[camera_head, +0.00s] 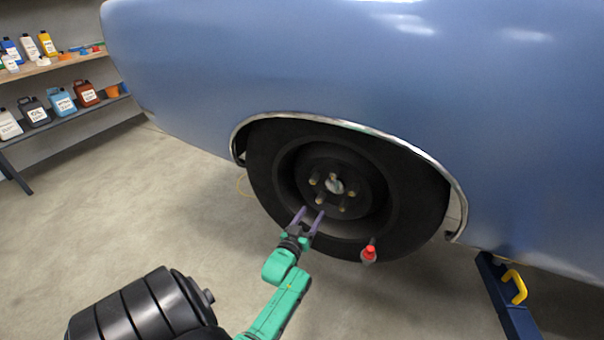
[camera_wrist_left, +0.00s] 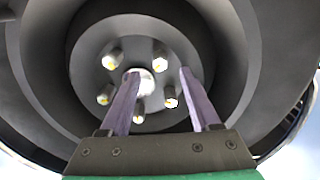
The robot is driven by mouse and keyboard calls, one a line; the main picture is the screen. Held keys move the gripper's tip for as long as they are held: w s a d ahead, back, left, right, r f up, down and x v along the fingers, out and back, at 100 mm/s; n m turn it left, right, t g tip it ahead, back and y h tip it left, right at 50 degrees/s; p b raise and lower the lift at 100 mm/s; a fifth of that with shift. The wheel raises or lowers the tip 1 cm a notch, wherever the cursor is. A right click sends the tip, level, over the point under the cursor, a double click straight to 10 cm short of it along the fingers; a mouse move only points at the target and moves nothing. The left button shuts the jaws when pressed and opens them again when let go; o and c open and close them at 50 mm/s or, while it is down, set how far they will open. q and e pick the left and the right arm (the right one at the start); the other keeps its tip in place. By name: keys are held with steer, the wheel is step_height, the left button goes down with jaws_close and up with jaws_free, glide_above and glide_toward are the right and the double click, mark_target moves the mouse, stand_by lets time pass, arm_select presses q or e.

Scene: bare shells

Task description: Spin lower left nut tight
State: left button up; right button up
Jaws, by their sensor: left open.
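The wheel (camera_head: 270,165) sits in the arch of a blue car, with several small brass-coloured nuts or stud ends around its hub (camera_head: 335,186). The lower left nut (camera_head: 319,200) shows just above my left gripper (camera_head: 311,211) in the head view. My left gripper is open and empty, its two purple fingers pointing at the hub. In the left wrist view the fingers (camera_wrist_left: 160,78) lie either side of the hub centre, with a bottom nut (camera_wrist_left: 138,116) showing between them. I cannot tell whether they touch anything. My right gripper is not in view.
A small red-and-grey object (camera_head: 369,254) shows at the tyre's lower right. A dark blue stand with a yellow handle (camera_head: 515,286) is at the right. Shelves (camera_head: 60,108) with bottles stand at the far left.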

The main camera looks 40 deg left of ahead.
arm_select(q)
steer(key=v, duration=0.8)
steer(key=s+d+f+m+g+h+p, duration=0.1)
steer(key=s+d+f+g+h, duration=0.2)
steer(key=f, duration=0.5)
steer(key=s+d+f+m+g+h+p, duration=0.1)
steer(key=s+d+f+m+g, duration=0.15)
steer(key=d+f, duration=0.35)
steer(key=s+d+f+m+g+h+p, duration=0.1)
steer(key=s+d+f+g, duration=0.25)
steer(key=f, duration=0.55)
steer(key=s+f+m+g, duration=0.1)
steer(key=s+f+g, duration=0.2)
steer(key=s, duration=0.8)
steer(key=s+f+m+g+p, duration=0.1)
steer(key=s+f+g, duration=0.3)
steer(key=s, duration=0.7)
step_height(320, 180, down, 3)
steer(key=shift+s+d+r+m+h, duration=0.1)
steer(key=shift+s+d+m+h, duration=0.1)
steer(key=shift+s+m+h, duration=0.4)
steer(key=shift+w, duration=0.25)
